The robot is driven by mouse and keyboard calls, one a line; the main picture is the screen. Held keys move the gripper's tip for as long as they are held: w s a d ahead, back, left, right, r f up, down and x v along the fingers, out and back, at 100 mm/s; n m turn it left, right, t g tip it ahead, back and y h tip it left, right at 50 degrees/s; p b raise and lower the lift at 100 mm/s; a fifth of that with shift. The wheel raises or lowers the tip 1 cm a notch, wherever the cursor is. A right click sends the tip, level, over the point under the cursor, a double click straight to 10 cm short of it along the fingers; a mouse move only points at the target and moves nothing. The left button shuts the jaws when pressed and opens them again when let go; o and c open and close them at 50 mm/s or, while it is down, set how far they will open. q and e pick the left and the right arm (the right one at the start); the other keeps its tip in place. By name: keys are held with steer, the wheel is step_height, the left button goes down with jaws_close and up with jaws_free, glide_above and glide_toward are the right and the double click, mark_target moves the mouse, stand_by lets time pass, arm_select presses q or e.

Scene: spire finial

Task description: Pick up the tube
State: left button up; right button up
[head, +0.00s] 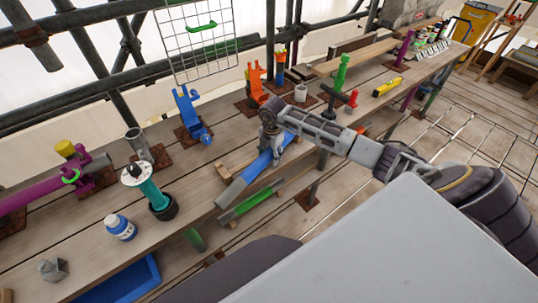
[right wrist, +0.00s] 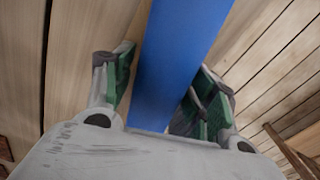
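A blue tube (head: 256,166) with a grey near end lies on wooden supports on the bench. It also fills the middle of the right wrist view (right wrist: 176,65). My right gripper (head: 271,143) is over the tube's far part, pointing down. In the right wrist view, its green-padded fingers (right wrist: 164,85) stand on either side of the tube. A gap shows between the left finger and the tube; the right finger is close beside it, and I cannot tell if it touches. My left gripper is not in view.
A blue clamp stand (head: 188,112) and an orange one (head: 256,82) stand behind. A teal-bodied tool (head: 146,187) in a black cup and a blue-white bottle (head: 121,227) stand to the left.

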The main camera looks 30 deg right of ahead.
mark_target(270, 149)
jaws_close()
steer(key=shift+r, duration=0.1)
steer(key=shift+w+r, duration=0.1)
steer(key=shift+r, duration=0.05)
steer(key=shift+r, duration=0.55)
steer(key=shift+r+b, duration=0.6)
steer(key=shift+r, duration=3.8)
